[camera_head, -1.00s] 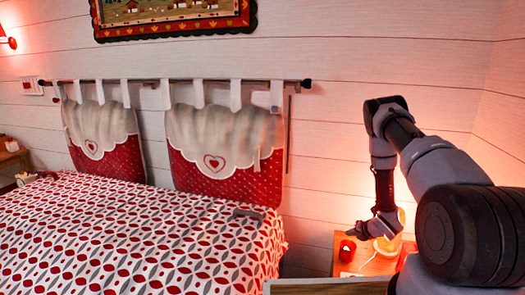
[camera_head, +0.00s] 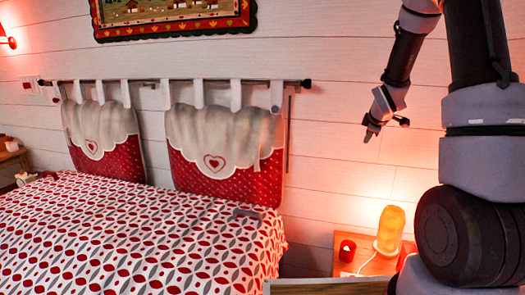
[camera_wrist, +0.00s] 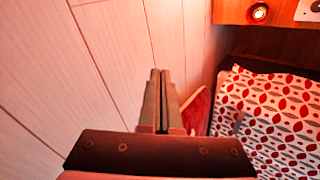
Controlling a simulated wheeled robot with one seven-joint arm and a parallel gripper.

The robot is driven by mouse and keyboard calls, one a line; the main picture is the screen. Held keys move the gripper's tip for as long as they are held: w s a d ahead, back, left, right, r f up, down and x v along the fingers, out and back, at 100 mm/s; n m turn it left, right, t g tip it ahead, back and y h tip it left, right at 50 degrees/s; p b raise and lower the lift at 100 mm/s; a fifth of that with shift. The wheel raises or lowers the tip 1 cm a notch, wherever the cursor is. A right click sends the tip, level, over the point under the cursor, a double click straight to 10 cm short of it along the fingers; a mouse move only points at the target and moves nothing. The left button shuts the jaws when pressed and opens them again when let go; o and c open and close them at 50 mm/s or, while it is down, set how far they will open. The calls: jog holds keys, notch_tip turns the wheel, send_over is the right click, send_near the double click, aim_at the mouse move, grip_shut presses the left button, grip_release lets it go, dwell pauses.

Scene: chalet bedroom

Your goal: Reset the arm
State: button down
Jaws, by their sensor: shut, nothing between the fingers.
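My gripper (camera_head: 369,135) hangs in the air at the upper right of the head view, in front of the white plank wall and above the small bedside table. Its fingers point down and are closed together with nothing between them. In the wrist view the two fingers (camera_wrist: 160,75) lie side by side and touch. My arm runs down the right edge of the head view.
Below my gripper, a wooden bedside table (camera_head: 374,268) holds a glowing lamp (camera_head: 390,230) and a red candle holder (camera_head: 347,250). The bed (camera_head: 130,240) fills the lower left. Two red cushions (camera_head: 225,180) hang from a rod on the wall.

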jog(key=s+a+r+m+y, duration=0.1)
jog(key=s+a+r+m, duration=0.2)
jog(key=s+r+m, duration=0.35)
jog(key=s+a+r+m, duration=0.3)
jog(key=s+r, duration=0.5)
jog(key=s, duration=0.1)
jog(key=s+a+r+m+y, duration=0.1)
jog(key=s+a+r+m, duration=0.1)
jog(key=s, duration=0.7)
jog(key=s+a+r+m+g+y, duration=0.1)
jog(key=s+a+r+m, duration=0.1)
jog(key=s+a+m, duration=0.3)
jog(key=s, duration=0.4)
jog(key=shift+s+a+r+g+y, duration=0.3)
jog(key=shift+s+r, duration=0.1)
jog(key=shift+d, duration=0.1)
